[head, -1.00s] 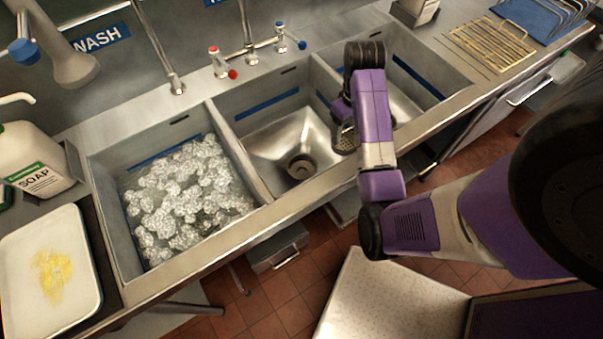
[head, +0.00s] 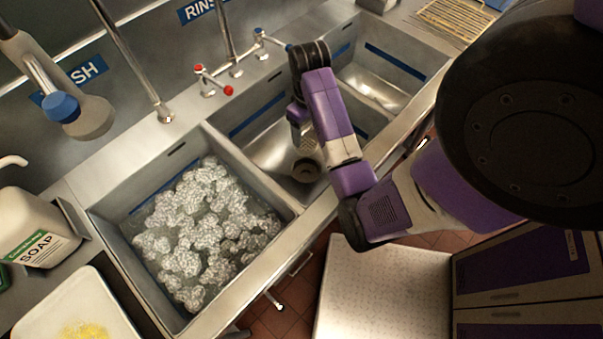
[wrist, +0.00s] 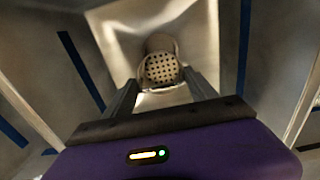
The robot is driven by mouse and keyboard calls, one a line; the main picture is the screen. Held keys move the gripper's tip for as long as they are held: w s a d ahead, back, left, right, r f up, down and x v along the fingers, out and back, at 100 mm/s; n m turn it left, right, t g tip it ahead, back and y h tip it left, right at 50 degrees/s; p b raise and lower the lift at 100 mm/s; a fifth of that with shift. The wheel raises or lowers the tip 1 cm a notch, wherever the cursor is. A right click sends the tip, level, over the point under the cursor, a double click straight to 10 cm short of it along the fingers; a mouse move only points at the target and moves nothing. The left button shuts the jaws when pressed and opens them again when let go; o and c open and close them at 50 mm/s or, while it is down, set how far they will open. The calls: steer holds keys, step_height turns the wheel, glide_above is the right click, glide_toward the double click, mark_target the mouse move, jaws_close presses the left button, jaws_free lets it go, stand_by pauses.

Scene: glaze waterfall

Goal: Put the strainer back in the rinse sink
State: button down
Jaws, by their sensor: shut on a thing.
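The strainer (wrist: 161,68), a small metal cup with a perforated face, is held between the two fingers of my gripper (wrist: 162,84) in the wrist view. In the head view the strainer (head: 303,133) shows only partly beside my wrist, and my fingertips are mostly hidden. The rinse sink (head: 262,154) is the middle basin, with a dark round drain (head: 306,171) in its floor. My gripper and the strainer are over this basin. In the wrist view a round form (wrist: 160,42), likely the drain, shows just beyond the strainer, partly covered by it. The gap between them is unclear.
The left basin (head: 135,205) holds foamy water. The right basin (head: 385,88) looks empty. A divider (head: 250,176) separates left and middle. Faucets (head: 235,70) stand along the back. A soap jug (head: 35,228) and a white tray (head: 60,305) are at left.

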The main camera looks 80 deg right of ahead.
mark_target(305, 147)
step_height(305, 147, down, 18)
steer(key=shift+a+r+p, duration=0.1)
steer(key=shift+r+p, duration=0.05)
steer(key=shift+p, duration=0.2)
stand_by(0.4)
steer(key=shift+c, duration=1.4)
jaws_free()
steer(key=shift+f+b, duration=0.35)
steer(key=shift+b, duration=0.2)
steer(key=r, duration=0.8)
steer(key=shift+w+r, duration=0.1)
steer(key=shift+w, duration=0.15)
